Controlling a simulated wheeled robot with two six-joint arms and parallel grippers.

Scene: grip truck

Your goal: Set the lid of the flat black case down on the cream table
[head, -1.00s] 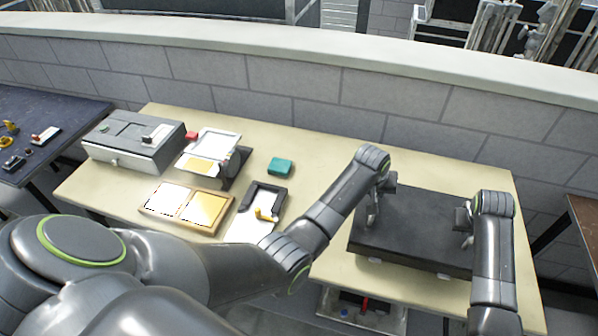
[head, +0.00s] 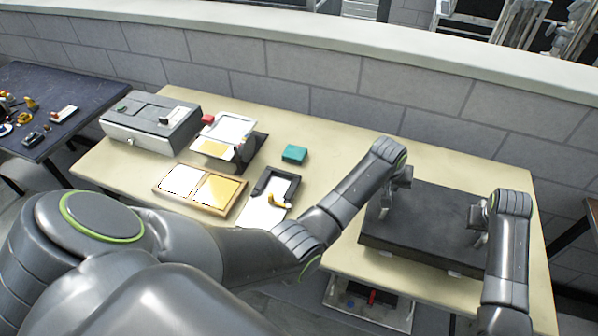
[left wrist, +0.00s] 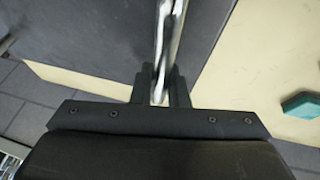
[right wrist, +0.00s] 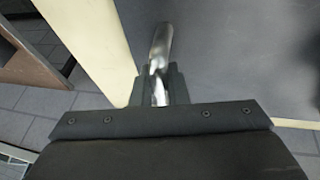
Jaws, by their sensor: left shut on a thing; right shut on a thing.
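The flat black case lies at the right end of the cream table (head: 335,160), with its dark lid (head: 432,222) on top. Pale latches show along its front edge. My left gripper (head: 385,208) is shut on a metal handle at the lid's left side; the handle (left wrist: 165,35) also shows in the left wrist view. My right gripper (head: 482,238) is shut on another metal handle (right wrist: 160,45) at the right side. The lid looks level. I cannot tell whether there is a gap between it and the case's lower part.
A teal box (head: 294,153), a black-edged holder (head: 268,200), a wooden two-part tray (head: 200,190) and a grey case (head: 150,125) stand on the left of the table. Bare tabletop lies behind the teal box. A brick wall runs along the back.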

